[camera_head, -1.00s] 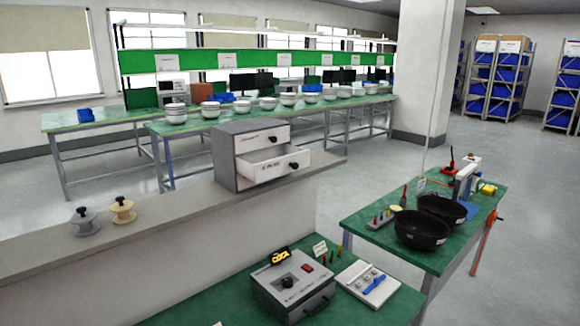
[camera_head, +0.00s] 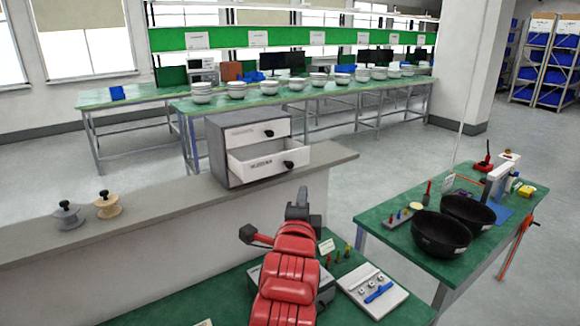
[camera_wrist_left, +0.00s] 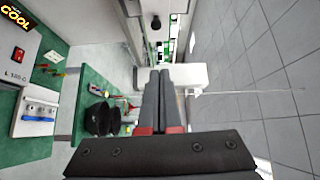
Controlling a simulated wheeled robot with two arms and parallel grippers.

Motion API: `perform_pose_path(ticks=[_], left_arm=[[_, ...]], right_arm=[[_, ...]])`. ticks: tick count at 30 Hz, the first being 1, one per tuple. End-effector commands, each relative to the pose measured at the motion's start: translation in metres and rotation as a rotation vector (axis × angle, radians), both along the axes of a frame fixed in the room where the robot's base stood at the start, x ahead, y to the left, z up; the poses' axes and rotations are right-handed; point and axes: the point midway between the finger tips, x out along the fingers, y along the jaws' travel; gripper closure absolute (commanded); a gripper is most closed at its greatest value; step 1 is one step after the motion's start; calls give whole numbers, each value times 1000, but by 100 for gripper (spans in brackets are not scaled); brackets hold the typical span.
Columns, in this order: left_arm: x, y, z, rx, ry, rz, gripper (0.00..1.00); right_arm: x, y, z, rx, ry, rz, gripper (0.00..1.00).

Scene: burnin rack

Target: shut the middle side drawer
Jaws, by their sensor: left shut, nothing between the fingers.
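A grey drawer cabinet (camera_head: 219,152) stands on the ledge in the head view. Its top drawer (camera_head: 258,134) is shut. The drawer below it (camera_head: 268,163) is pulled out, with a white front and a dark knob. My left gripper (camera_head: 302,194) is just below and in front of the open drawer's right end. Its dark fingers also show in the left wrist view (camera_wrist_left: 160,80), shut and empty. A pale block (camera_wrist_left: 190,77) lies just beyond the fingertips there, probably the open drawer; I cannot tell whether they touch. My right gripper is out of view.
Two spools (camera_head: 108,204) sit on the ledge (camera_head: 165,195) at the left. A control box (camera_head: 322,285), partly hidden by my left arm, and a white tray (camera_head: 372,290) are on the green bench below. Black bowls (camera_head: 440,235) stand on the right table.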

Motion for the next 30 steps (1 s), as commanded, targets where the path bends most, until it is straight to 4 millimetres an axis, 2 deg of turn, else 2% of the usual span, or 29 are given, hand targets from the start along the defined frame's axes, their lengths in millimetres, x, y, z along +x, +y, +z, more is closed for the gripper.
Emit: perform_pose_path(ticks=[4, 7, 22, 24, 30], left_arm=[[0, 0, 1, 19, 29, 3, 100], [11, -1, 1, 20, 32, 4, 100], [100, -8, 0, 19, 29, 3, 100], [109, 2, 1, 19, 30, 6, 100], [124, 14, -1, 18, 25, 3, 100]], right_arm=[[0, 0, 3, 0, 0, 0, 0], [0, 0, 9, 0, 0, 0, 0], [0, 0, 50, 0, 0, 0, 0], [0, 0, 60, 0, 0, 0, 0], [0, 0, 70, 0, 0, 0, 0]])
